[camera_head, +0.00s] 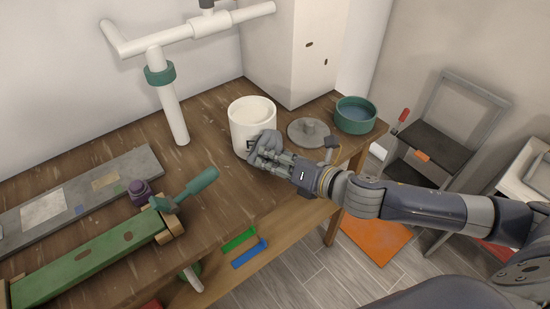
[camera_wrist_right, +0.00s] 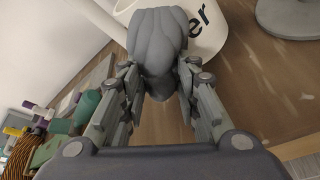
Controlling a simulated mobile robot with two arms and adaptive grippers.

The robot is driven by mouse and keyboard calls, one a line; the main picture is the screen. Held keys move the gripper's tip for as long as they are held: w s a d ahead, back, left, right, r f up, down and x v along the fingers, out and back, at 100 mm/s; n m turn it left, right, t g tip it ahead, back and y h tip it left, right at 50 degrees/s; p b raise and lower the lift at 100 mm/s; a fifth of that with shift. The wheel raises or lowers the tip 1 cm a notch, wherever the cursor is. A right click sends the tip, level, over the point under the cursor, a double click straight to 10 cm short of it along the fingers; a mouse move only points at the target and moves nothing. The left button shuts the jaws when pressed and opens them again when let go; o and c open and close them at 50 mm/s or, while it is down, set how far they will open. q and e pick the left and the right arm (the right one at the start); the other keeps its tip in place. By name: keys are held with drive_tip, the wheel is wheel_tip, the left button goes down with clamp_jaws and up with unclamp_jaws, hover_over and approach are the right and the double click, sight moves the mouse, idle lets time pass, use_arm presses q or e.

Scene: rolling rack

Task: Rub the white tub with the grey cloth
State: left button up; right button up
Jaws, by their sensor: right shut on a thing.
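The white tub (camera_head: 250,115) stands upright on the wooden bench in the head view, with dark lettering on its side. It also shows at the top of the right wrist view (camera_wrist_right: 213,28). My right gripper (camera_head: 264,158) is shut on the grey cloth (camera_head: 265,142), a bunched, folded bundle. In the right wrist view the cloth (camera_wrist_right: 158,45) sits between the fingertips and overlaps the tub's side. The cloth appears to be against the tub wall, but contact is partly hidden. My left gripper is not in view.
A grey lid (camera_head: 308,133) with a knob and a green bowl (camera_head: 355,114) stand right of the tub on the bench (camera_head: 215,160). A white pipe stand (camera_head: 173,112) rises behind to the left. A green-handled tool (camera_head: 190,188) and purple knob (camera_head: 139,191) lie at left.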

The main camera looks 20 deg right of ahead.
sight(284, 146)
drive_tip(key=shift+w+a+p, duration=0.15)
drive_tip(key=shift+w+p, duration=0.15)
drive_tip(key=shift+w, duration=0.2)
drive_tip(key=shift+w+a+p, duration=0.15)
drive_tip(key=shift+w+p, duration=0.15)
drive_tip(key=shift+w, duration=0.2)
drive_tip(key=shift+w+d, duration=0.2)
drive_tip(key=shift+d, duration=0.8)
drive_tip(key=shift+w+d, duration=0.2)
drive_tip(key=shift+d, duration=0.75)
drive_tip(key=shift+w+r+p, duration=0.15)
drive_tip(key=shift+p, duration=0.3)
drive_tip(key=shift+s+a+p, duration=0.25)
drive_tip(key=shift+a+p, duration=0.2)
drive_tip(key=shift+a, duration=0.55)
drive_tip(key=shift+s+a+p, duration=0.2)
drive_tip(key=shift+a+p, duration=0.2)
drive_tip(key=shift+a, duration=0.6)
drive_tip(key=shift+s+d+f, duration=0.15)
drive_tip(key=shift+s+f, duration=0.05)
drive_tip(key=shift+s, duration=0.3)
drive_tip(key=shift+s+d+r+b, duration=0.1)
drive_tip(key=shift+s+d+b, duration=0.2)
drive_tip(key=shift+s, duration=0.9)
drive_tip(key=shift+s+d+b, duration=0.15)
drive_tip(key=shift+s+d, duration=0.2)
drive_tip(key=shift+s, duration=0.8)
